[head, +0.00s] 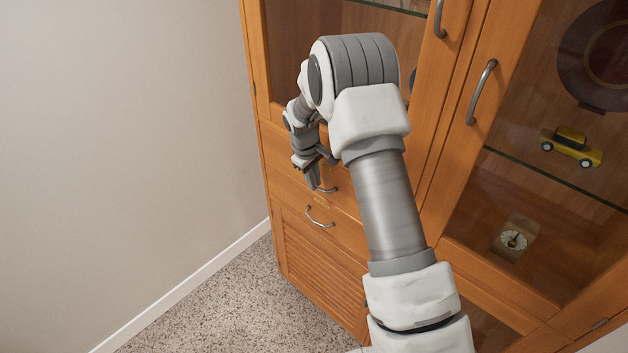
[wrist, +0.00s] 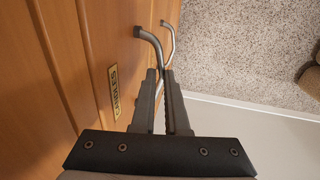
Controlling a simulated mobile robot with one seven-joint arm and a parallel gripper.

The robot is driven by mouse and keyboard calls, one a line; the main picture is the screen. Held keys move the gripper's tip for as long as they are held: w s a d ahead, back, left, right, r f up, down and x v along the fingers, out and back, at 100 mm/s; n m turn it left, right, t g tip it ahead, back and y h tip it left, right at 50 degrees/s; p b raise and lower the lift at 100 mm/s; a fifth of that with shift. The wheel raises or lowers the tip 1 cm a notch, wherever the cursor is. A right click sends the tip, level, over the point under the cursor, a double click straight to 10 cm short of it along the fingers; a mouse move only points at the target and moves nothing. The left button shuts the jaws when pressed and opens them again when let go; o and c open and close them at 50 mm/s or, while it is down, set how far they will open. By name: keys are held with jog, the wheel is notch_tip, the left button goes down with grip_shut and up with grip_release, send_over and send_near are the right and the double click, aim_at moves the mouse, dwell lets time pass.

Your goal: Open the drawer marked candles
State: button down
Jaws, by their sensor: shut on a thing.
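In the head view, my gripper (head: 315,178) is at the handle (head: 327,190) of the upper drawer (head: 285,178) in a wooden cabinet. In the wrist view, my gripper (wrist: 166,78) is shut on a grey curved handle (wrist: 151,40). A small brass label plate (wrist: 114,92) is beside that handle; its lettering is only partly readable, and seems to end in "LES". The drawer front looks flush, with no clear gap. My arm hides part of the upper drawer. A lower drawer (head: 345,232) has its own handle (head: 320,218) and a small label.
Glass-fronted doors with handles (head: 481,92) stand right of my arm; a yellow toy car (head: 570,147) and a small clock (head: 513,241) are behind the glass. A slatted panel (head: 318,275) is below the drawers. Carpet (head: 225,310) is free between cabinet and wall (head: 120,150).

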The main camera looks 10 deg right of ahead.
jog(key=shift+a, duration=0.1)
jog(key=s+a+b, duration=0.2)
jog(key=s+a, duration=0.5)
jog(key=a, duration=0.3)
jog(key=s+a+b, duration=0.3)
jog(key=s+a, duration=0.5)
jog(key=a, duration=0.2)
jog(key=shift+a+b, duration=0.35)
jog(key=shift+a, duration=0.05)
jog(key=shift+s, duration=0.1)
jog(key=c, duration=0.9)
grip_release()
jog(key=a+r, duration=0.1)
jog(key=r, duration=0.4)
jog(key=s+r, duration=0.1)
jog(key=r, duration=0.5)
jog(key=s+a+r+p, duration=0.1)
jog(key=r, duration=0.5)
jog(key=shift+a, duration=0.35)
